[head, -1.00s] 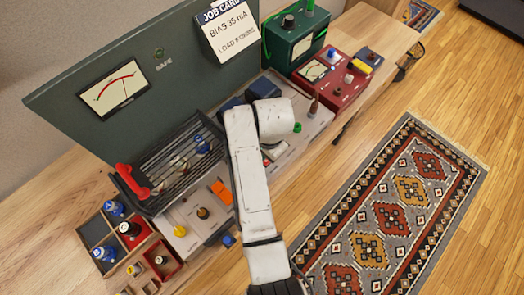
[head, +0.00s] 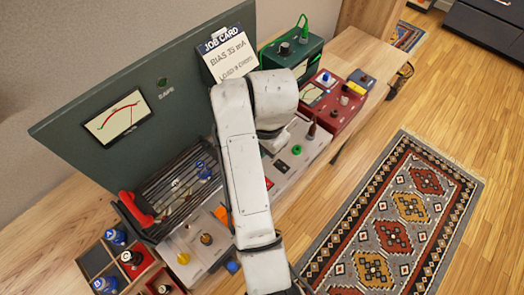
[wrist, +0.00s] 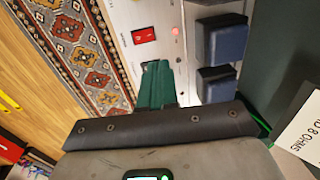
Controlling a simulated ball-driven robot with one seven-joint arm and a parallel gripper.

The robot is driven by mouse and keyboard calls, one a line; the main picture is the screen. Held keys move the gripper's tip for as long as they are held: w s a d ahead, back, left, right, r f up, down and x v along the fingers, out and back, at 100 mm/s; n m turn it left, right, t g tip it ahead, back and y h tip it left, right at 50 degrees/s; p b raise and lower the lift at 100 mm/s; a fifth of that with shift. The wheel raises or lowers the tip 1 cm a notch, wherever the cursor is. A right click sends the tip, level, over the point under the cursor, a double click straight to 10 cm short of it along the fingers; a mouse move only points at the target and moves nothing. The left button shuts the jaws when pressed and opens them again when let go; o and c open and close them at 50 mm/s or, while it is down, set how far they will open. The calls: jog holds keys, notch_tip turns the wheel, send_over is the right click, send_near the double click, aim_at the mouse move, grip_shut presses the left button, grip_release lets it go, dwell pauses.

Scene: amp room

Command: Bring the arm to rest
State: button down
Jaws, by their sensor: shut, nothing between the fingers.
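My white arm (head: 243,165) rises from the bottom of the head view and bends over the bench in front of the green panel. In the head view its end hides most of my gripper. In the wrist view my gripper (wrist: 156,80) shows as dark green fingers, shut and empty. They point at the grey amp deck (wrist: 156,20), apart from the red switch (wrist: 143,36) and the two dark blue blocks (wrist: 222,42).
A green panel (head: 100,165) with a meter and a job card (head: 228,52) stands behind. A red telephone-like handle (head: 135,208), a parts tray (head: 88,262), a red box (head: 345,112) and a green box (head: 280,62) stand around. The rug (head: 395,225) and floor at right are clear.

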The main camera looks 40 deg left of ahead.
dwell(0.5)
jog(key=d+f+b, duration=0.1)
jog(key=d+f, duration=0.3)
jog(key=d, duration=0.5)
jog(key=d+f, duration=0.4)
jog(key=d, duration=0.5)
jog(key=d+f+b, duration=0.1)
jog(key=d+f, duration=0.3)
jog(key=d, duration=0.5)
jog(key=s+d+f+t+h+b, duration=0.1)
jog(key=s+d+f, duration=0.1)
jog(key=s+d, duration=1.7)
jog(key=d, duration=0.3)
jog(key=shift+s+d+h+b, duration=0.2)
jog(key=shift+d+h+b, duration=0.1)
jog(key=shift+b, duration=0.05)
